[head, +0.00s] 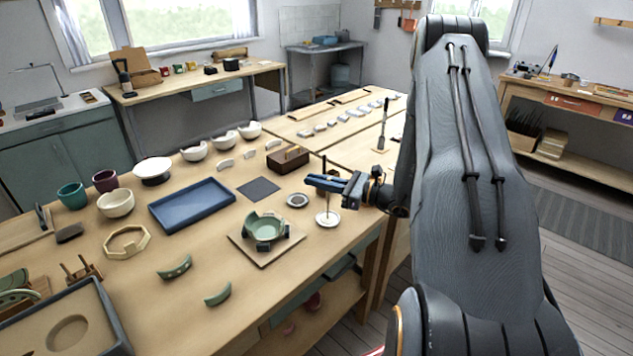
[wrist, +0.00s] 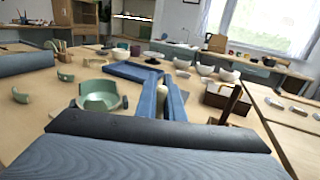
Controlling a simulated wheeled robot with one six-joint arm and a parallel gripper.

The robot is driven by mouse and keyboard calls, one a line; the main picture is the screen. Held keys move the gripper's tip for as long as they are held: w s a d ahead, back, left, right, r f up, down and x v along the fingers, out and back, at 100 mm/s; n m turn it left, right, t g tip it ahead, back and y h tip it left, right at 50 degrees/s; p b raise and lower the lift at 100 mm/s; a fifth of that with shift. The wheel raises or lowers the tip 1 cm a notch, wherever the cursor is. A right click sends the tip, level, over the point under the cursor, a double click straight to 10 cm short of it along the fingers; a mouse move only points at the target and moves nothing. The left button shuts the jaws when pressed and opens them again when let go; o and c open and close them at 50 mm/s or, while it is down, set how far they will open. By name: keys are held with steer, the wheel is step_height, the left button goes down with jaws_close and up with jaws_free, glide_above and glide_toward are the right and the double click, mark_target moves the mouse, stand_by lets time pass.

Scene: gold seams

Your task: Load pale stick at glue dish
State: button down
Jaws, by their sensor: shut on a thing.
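My gripper (head: 325,184) has blue fingers and is over the right part of the near table. It is shut on the pale stick (head: 327,203), which hangs upright below the fingers. The stick's pale top (wrist: 160,92) shows between the fingers in the wrist view. The stick's lower end meets a small round white dish (head: 320,220), seemingly the glue dish; I cannot tell whether the tip touches its bottom. A second small round dish (head: 297,200) with a grey middle lies just left of it.
A green broken bowl (head: 265,228) sits in a holder on a square board (head: 245,248) to the left of the gripper. A blue tray (head: 192,205), a dark mat (head: 259,188) and a brown box (head: 287,159) lie farther back. Green shards (head: 218,294) lie near the front.

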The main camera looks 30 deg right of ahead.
stand_by(0.7)
step_height(320, 180, up, 7)
steer(key=p, duration=0.3)
steer(key=shift+p, duration=0.3)
stand_by(0.8)
